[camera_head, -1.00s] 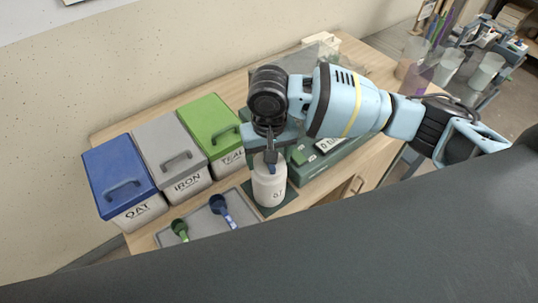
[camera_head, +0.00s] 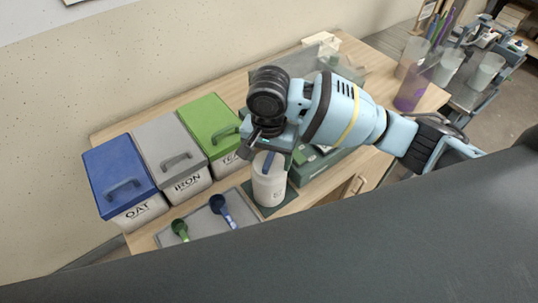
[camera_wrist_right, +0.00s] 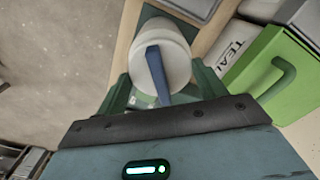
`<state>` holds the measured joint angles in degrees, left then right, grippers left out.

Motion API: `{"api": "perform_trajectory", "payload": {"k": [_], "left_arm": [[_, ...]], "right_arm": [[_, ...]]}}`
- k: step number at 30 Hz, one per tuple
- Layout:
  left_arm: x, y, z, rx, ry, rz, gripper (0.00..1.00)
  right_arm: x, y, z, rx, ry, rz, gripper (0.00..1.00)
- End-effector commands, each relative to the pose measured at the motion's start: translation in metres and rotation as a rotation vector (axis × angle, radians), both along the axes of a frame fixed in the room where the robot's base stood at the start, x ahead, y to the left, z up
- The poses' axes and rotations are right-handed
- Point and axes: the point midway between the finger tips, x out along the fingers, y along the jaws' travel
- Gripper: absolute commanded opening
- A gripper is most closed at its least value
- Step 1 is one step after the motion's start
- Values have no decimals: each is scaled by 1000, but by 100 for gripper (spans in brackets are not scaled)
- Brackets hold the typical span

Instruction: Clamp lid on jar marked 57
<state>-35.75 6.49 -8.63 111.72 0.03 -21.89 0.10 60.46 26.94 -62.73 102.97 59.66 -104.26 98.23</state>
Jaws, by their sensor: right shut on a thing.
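The white jar (camera_head: 268,188) stands upright on a dark green mat. Its dark number is small, and I read it only doubtfully as 57. The jar also shows in the right wrist view (camera_wrist_right: 176,70), with a blue lever (camera_wrist_right: 154,72) on its lid side. My right gripper (camera_head: 270,150) is at the top of the jar. My left gripper is not in view.
Blue (camera_head: 117,173), grey (camera_head: 167,150) and green (camera_head: 212,124) lidded bins line the left. A grey tray (camera_head: 200,228) with green and blue scoops lies in front. A green box (camera_head: 318,165) sits just right of the jar. A purple beaker (camera_head: 408,97) stands at the right.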

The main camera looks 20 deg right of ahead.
Motion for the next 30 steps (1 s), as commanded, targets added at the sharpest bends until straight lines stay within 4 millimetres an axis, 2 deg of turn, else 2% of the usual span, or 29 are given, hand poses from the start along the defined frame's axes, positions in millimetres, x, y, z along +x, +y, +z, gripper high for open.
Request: {"api": "perform_trajectory", "payload": {"k": [5,14,24,30], "left_arm": [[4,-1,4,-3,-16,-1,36],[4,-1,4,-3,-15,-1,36],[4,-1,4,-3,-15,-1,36],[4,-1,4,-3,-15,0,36]], "right_arm": [[0,1,-1,2,1,-132,47],[-1,1,-1,2,1,-151,47],[-1,1,-3,1,3,-475,47],[-1,1,-3,0,3,-503,47]]}}
